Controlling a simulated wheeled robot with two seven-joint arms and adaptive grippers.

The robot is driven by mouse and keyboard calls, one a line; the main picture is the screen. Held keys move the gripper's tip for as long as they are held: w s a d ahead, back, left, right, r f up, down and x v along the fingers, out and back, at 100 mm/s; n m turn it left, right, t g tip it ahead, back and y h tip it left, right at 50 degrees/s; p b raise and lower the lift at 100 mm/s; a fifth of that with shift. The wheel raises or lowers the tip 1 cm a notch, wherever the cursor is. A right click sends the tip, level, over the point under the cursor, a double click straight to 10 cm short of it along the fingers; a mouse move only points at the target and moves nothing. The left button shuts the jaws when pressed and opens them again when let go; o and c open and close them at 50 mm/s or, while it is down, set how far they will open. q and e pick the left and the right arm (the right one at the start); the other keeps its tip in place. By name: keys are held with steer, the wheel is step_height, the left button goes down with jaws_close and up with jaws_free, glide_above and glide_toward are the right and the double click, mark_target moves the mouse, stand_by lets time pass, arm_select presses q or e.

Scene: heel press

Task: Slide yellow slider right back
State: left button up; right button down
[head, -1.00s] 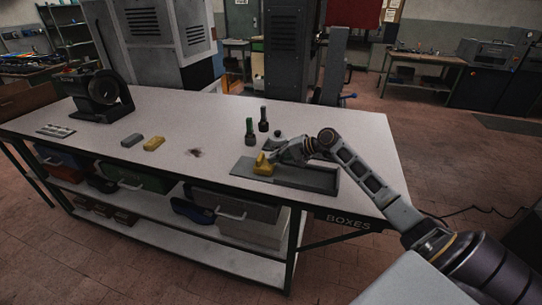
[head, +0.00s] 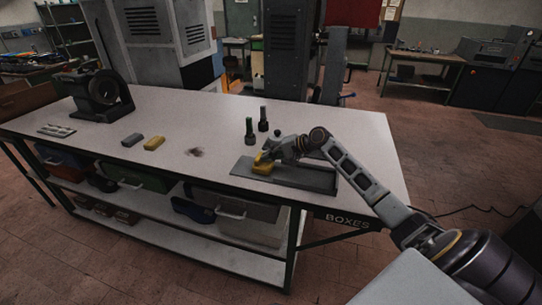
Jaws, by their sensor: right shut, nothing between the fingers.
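The yellow slider (head: 262,167) sits on a long grey track (head: 306,181) on the white workbench, left of the track's middle. My right gripper (head: 273,155) is at the slider's right side, low over the track. Its fingers are shut and hold nothing; whether they touch the slider is too small to tell. Part of the slider's right side is hidden by the gripper. My left gripper is not in view.
A yellow block (head: 154,143) and a grey block (head: 132,140) lie to the left. A black machine (head: 103,94) stands at the bench's far left.

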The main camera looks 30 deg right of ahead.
steer(key=shift+w+a+p, duration=0.8)
steer(key=shift+w+a, duration=1.45)
steer(key=shift+w, duration=0.3)
steer(key=shift+r, duration=0.1)
